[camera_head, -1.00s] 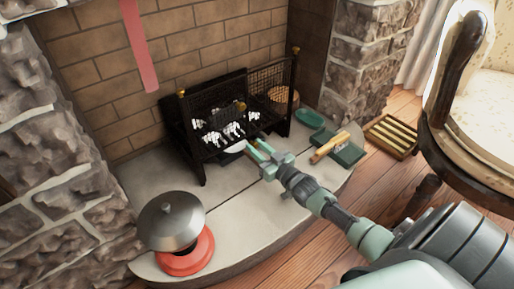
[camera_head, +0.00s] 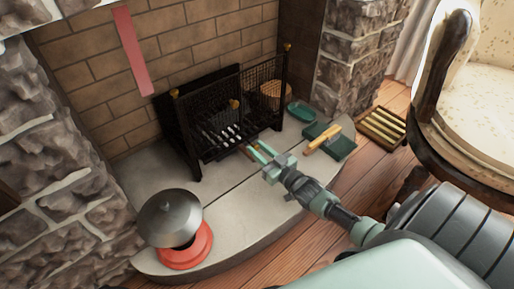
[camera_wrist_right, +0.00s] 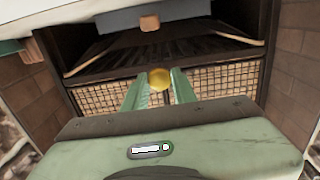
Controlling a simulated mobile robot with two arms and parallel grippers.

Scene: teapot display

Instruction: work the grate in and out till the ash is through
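The black fire grate (camera_head: 205,150) stands in the brick fireplace behind a mesh front (camera_head: 262,85). Its bars (camera_head: 225,134) show pale streaks. A small brass knob (camera_head: 234,104) shows on it. My right gripper (camera_head: 254,152) is low at the grate's front, over the stone hearth. In the right wrist view its two green fingers stand on either side of a round yellow knob (camera_wrist_right: 159,79) and seem to touch it. In the head view the fingers hide this held knob. My left gripper is in neither view.
A grey-lidded pot (camera_head: 171,218) on a red base (camera_head: 185,253) stands at the hearth's left. A green dish (camera_head: 301,112) and a green tray (camera_head: 343,148) with a wooden-handled tool (camera_head: 322,138) lie right. A wooden rack (camera_head: 383,126) and armchair (camera_head: 487,75) stand beyond.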

